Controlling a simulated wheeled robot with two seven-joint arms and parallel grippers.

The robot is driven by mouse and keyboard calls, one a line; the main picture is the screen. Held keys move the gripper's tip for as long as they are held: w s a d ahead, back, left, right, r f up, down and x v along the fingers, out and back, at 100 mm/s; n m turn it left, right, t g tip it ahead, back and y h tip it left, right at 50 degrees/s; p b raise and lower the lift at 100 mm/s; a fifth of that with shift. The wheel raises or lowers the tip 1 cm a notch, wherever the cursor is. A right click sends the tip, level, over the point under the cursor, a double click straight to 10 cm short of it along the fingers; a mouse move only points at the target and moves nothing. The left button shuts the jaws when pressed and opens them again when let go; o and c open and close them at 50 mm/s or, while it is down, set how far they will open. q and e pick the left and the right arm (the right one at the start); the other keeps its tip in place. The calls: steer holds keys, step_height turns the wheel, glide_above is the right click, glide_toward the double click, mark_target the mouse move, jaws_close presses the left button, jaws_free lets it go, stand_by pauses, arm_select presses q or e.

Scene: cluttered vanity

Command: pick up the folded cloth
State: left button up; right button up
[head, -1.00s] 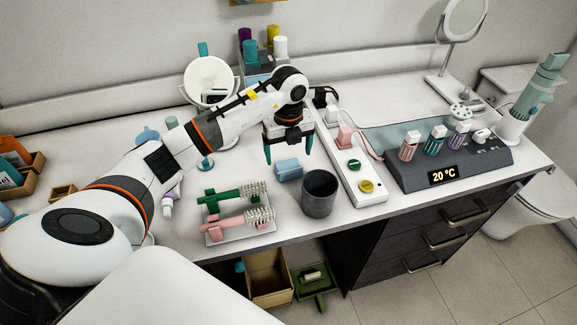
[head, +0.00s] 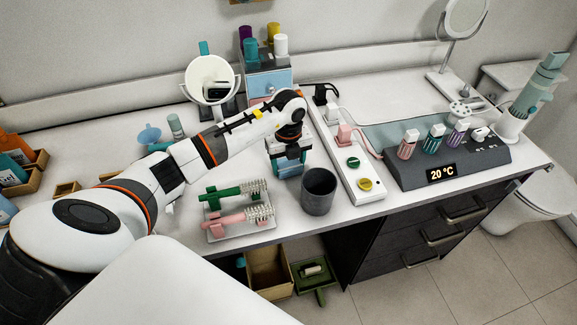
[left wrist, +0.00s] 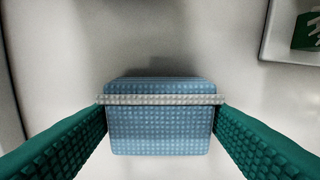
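The folded cloth (head: 288,170) is a small blue bundle with a pale band around it, on the white counter beside the dark grey cup. In the left wrist view the cloth (left wrist: 158,130) sits between two teal fingers, and the band crosses its upper part. My left gripper (head: 288,167) points down over the cloth, one finger against each side. In the left wrist view the fingertips (left wrist: 160,108) meet the cloth's sides with no clear gap. The fingers partly hide the cloth in the head view. I cannot see it lifted. My right gripper is not in view.
The dark grey cup (head: 318,191) stands close to the right of the gripper. A tray (head: 240,234) with a green brush (head: 224,193) and a pink brush (head: 228,219) lies to the left. A white power strip (head: 350,172) runs behind the cup. A round mirror (head: 209,79) stands behind.

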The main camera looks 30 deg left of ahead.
mark_target(288, 164)
arm_select(q)
steer(key=shift+c, duration=0.8)
steer(key=shift+r, duration=0.25)
step_height(288, 164, up, 10)
steer(key=b, duration=0.2)
steer(key=shift+f, duration=0.25)
steer(key=o, duration=0.4)
steer(key=shift+c, duration=1.2)
steer(key=shift+f, duration=0.1)
